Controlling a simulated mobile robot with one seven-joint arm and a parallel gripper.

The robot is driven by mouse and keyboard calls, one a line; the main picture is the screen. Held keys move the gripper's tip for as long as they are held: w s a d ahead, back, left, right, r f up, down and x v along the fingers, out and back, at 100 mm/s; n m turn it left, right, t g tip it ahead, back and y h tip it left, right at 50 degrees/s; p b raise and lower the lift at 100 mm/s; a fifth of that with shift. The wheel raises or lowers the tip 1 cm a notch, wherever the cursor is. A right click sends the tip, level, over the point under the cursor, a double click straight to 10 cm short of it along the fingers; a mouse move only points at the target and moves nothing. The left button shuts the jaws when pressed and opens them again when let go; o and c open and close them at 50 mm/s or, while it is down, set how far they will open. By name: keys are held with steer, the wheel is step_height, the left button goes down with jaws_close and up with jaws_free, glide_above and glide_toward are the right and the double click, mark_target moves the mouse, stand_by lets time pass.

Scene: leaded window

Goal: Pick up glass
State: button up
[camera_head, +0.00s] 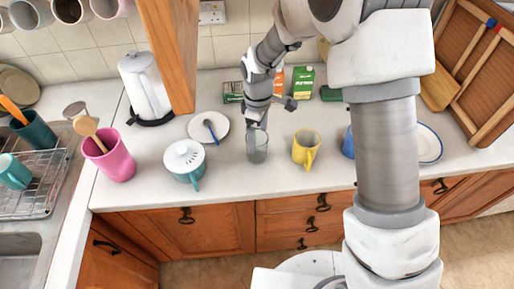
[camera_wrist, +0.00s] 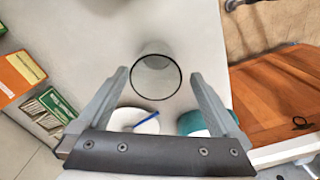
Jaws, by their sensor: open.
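In the wrist view the round rim of the glass (camera_wrist: 156,96) shows between the two open fingertips of my gripper (camera_wrist: 160,74). One finger is on each side, and a gap shows between the fingers and the glass. I cannot tell how far down the fingers reach along the glass.
A white plate with a blue brush (camera_head: 210,128) lies behind left. Cartons (camera_head: 301,80) stand behind. A blue mug (camera_head: 348,143) is partly hidden by my arm.

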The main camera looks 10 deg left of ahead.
steer(key=shift+w+a+f+p, duration=0.15)
steer(key=shift+f+p, duration=0.2)
steer(key=shift+f, duration=1.3)
steer(key=shift+w+a+f+p, duration=0.15)
steer(key=shift+f+p, duration=0.15)
steer(key=shift+f, duration=1.3)
steer(key=shift+d, duration=0.1)
steer(key=c, duration=1.5)
steer(key=shift+r, duration=0.1)
